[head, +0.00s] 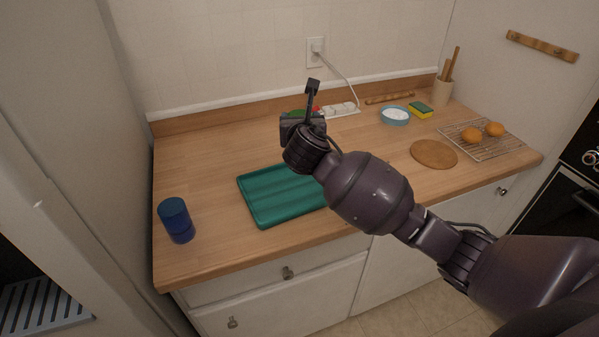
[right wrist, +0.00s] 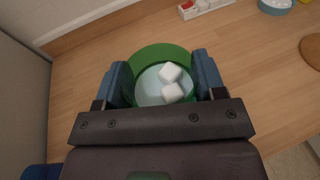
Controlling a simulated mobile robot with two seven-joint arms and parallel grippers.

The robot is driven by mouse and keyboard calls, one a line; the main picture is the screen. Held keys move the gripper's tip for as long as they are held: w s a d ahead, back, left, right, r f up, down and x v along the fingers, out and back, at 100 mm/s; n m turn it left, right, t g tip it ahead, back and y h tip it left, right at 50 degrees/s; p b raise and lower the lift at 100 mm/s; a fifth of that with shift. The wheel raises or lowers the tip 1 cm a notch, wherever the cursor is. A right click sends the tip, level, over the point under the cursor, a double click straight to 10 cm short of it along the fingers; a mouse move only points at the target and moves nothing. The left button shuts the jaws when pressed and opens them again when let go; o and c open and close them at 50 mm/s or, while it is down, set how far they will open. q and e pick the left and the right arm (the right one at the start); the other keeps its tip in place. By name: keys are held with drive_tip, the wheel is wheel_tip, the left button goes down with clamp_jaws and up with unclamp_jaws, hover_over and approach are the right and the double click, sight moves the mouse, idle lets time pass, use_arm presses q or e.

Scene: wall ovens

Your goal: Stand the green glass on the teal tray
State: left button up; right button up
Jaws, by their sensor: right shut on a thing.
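The green glass (right wrist: 165,56) sits between the two fingers of my right gripper (right wrist: 167,85), which is shut on it. Two white cubes lie inside the glass. In the head view my right gripper (head: 303,122) is behind the teal tray (head: 262,212), and only a sliver of green (head: 297,112) shows past it. I cannot tell whether the glass touches the counter. The tray lies flat near the counter's front, its right part hidden by my arm; its visible part is empty. My left gripper is not in view.
A blue cup (head: 176,220) stands left of the tray. A power strip (head: 341,109), a blue bowl (head: 395,115), a sponge (head: 420,110), a utensil holder (head: 443,92), a round board (head: 433,154) and a rack (head: 483,140) with orange fruit are right. The back-left counter is clear.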

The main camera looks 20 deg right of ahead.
wheel_tip(320, 180, down, 15)
drive_tip(key=shift+r+b, duration=0.2)
drive_tip(key=shift+b, duration=0.4)
drive_tip(key=o, duration=1.4)
drive_tip(key=shift+f, duration=0.1)
drive_tip(key=shift+r, duration=0.2)
drive_tip(key=v, duration=1.2)
drive_tip(key=shift+f, duration=0.15)
